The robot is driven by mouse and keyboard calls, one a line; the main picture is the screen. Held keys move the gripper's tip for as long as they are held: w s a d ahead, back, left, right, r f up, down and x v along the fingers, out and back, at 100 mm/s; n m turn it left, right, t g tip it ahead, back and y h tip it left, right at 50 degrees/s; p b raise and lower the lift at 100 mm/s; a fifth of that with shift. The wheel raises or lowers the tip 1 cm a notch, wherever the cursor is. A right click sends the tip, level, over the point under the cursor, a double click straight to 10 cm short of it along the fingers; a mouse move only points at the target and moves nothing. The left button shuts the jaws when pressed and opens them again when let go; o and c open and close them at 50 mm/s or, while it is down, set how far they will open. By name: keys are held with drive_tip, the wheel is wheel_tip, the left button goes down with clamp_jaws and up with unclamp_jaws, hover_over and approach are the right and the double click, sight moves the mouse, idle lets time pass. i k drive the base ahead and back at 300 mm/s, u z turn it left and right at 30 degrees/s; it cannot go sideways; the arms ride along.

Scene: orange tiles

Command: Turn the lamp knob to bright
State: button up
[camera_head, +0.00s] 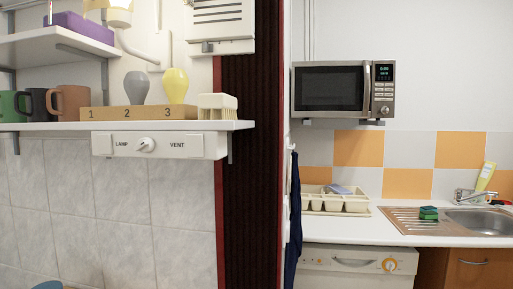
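The lamp knob (146,146) is a round white dial on a white control panel (208,147) fixed under the lower wall shelf at the left. The word LAMP stands to its left and VENT to its right. The knob's grip looks tilted, but its exact setting is too small to read. A wall lamp (119,16) with a pale shade is partly cut off at the top. My gripper is not in view, so nothing is seen touching the knob.
A dark red-edged partition (248,170) stands to the right. The wall below the panel looks clear. A microwave (335,90) and sink counter are farther right.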

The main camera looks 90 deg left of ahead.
sight(146, 144)
drive_tip(key=z, duration=0.75)
drive_tip(key=k, duration=1.1)
drive_tip(key=u, duration=1.7)
